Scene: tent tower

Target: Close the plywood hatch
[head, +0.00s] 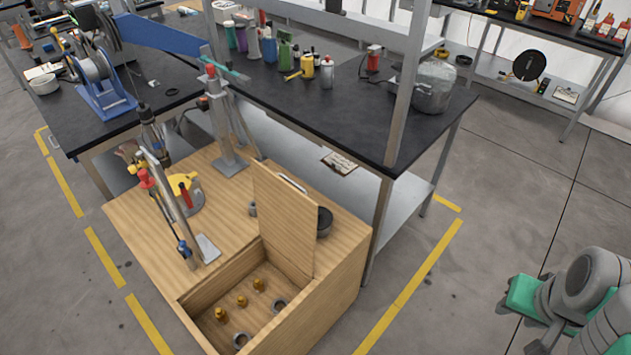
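The plywood hatch (284,222) is a wooden panel standing upright, open, at the right edge of the opening in the wooden box (335,283). The compartment beneath is uncovered. On its floor are several small brass-coloured pieces (241,300) and grey rings (280,305). My grey and green arm shows at the lower right, well apart from the box and hatch. I cannot make out its fingertips, and nothing seems to be held.
On the box top stand a metal stand (182,222), a yellow tool (186,187) and a dark round container (324,222) behind the hatch. A black workbench (325,115) is close behind. The floor (480,220) between box and arm is clear.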

